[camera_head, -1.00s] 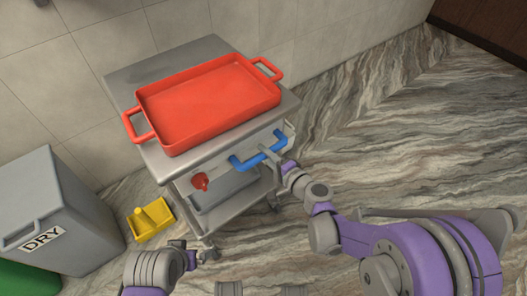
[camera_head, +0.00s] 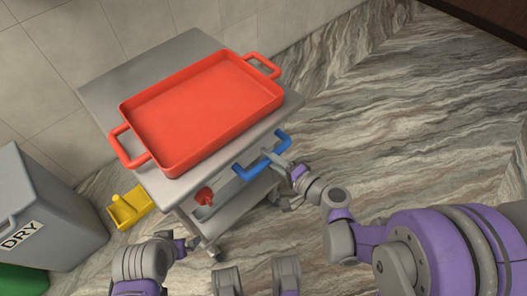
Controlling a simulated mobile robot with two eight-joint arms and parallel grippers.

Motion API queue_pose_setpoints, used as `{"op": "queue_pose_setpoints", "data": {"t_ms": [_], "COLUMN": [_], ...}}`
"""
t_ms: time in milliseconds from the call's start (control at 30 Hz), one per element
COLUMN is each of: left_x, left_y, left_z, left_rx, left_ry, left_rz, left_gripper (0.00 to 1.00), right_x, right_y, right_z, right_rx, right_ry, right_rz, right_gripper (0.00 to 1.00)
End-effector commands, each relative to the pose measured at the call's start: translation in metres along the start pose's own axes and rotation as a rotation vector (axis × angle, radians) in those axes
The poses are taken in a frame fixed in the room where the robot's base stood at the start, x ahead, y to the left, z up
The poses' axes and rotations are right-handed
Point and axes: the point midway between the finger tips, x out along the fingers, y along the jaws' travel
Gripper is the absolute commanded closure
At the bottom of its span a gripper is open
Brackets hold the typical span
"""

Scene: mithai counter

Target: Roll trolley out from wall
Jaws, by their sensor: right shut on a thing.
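The grey metal trolley (camera_head: 104,85) stands on the marble floor near the tiled wall, with a red tray (camera_head: 200,110) on its top shelf. A blue handle (camera_head: 249,169) sticks out from its front side. My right gripper (camera_head: 277,153) is shut on the blue handle, near its right part. My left gripper (camera_head: 184,246) is low in the picture, in front of the trolley's lower left corner and apart from the handle. Its fingers are small and partly hidden, so I cannot tell its opening.
A grey bin marked DRY (camera_head: 45,205) stands at the left. A yellow object (camera_head: 130,208) sits on the floor between bin and trolley. A red item (camera_head: 204,196) shows on the trolley's lower part. The marble floor (camera_head: 400,110) to the right is clear.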

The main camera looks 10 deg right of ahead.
Motion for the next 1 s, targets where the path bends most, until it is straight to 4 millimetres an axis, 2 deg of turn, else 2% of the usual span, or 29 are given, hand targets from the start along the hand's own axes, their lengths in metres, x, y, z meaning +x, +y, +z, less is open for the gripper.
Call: {"op": "queue_pose_setpoints", "data": {"t_ms": [400,433,567,867,1000], "left_x": [0.0,0.0,0.0,0.0,-0.002], "left_y": [0.0,0.0,0.0,0.0,0.0], "left_z": [0.0,0.0,0.0,0.0,-0.001], "left_rx": [0.0,0.0,0.0,0.0,0.0], "left_ry": [0.0,0.0,0.0,0.0,0.001], "left_rz": [0.0,0.0,0.0,0.0,0.0], "left_gripper": [0.0,0.0,0.0,0.0,0.0], "right_x": [-0.003,-0.003,-0.002,-0.003,-0.015], "right_y": [0.001,0.001,0.001,0.0,0.0], "right_z": [0.0,0.0,0.0,0.0,-0.001], "right_rx": [-0.001,-0.001,-0.001,0.0,0.0], "right_ry": [-0.001,-0.001,-0.001,0.0,0.004], "right_rz": [0.001,0.001,0.0,0.0,0.0], "right_gripper": [1.0,0.65,0.42,0.41,0.41]}}
